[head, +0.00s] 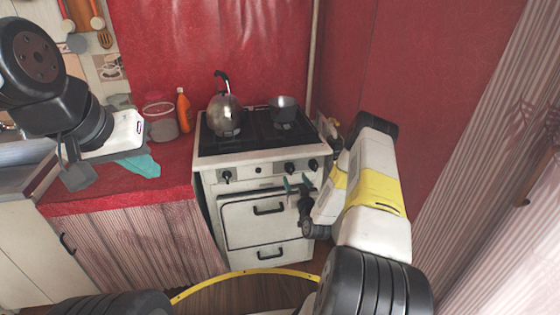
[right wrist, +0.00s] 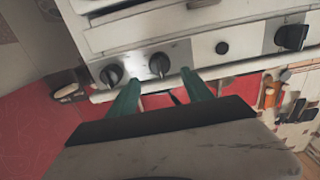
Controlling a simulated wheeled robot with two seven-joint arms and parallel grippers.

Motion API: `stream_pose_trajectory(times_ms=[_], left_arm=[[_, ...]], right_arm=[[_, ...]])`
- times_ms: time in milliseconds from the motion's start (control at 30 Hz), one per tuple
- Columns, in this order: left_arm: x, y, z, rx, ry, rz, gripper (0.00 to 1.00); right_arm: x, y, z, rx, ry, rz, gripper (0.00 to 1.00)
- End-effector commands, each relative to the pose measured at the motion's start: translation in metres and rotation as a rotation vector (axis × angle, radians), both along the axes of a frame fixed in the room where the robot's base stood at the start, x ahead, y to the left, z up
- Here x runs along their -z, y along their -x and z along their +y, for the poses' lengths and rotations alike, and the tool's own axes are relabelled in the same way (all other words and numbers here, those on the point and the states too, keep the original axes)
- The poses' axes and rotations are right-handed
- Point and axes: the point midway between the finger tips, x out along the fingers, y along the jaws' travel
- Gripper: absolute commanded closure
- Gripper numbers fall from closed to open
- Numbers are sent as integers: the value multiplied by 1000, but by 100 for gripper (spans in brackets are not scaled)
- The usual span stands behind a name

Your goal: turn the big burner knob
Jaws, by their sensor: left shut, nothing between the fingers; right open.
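The stove (head: 207,162) has a row of black knobs on its white front panel. In the head view, a left knob (head: 227,176) stands apart from a middle-right knob (head: 290,168) and a far-right knob (head: 313,164). The right wrist view shows the row upside down; I cannot tell for certain which is the big burner knob. My right gripper (right wrist: 160,92) is open and empty, its green fingers pointing at the panel near two knobs (right wrist: 159,64) (right wrist: 111,75), apparently not around either. My left gripper (head: 76,178) is shut and empty, left of the stove.
A kettle (head: 226,118) and a pot (head: 284,109) stand on the stove top. The oven handle (head: 269,211) sticks out below the knobs. An orange bottle (head: 183,110), a clear jar (head: 160,124) and a teal cloth (head: 142,166) are on the red counter (head: 100,197).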

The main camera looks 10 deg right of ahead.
Motion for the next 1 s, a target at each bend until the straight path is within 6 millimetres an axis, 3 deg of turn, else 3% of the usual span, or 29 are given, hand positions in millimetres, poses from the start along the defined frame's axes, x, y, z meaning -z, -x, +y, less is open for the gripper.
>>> stream_pose_trajectory(times_ms=[200, 400, 767, 1000], left_arm=[[0, 0, 0, 0, 0, 0, 100], [0, 0, 0, 0, 0, 0, 100], [0, 0, 0, 0, 0, 0, 100], [0, 0, 0, 0, 0, 0, 100]], right_arm=[[-1, -37, 2, -1, 1, -2, 41], [0, -61, 3, -1, 0, 0, 41], [0, -68, 3, -1, 0, 2, 41], [-1, -68, 3, -1, 0, 2, 86]])
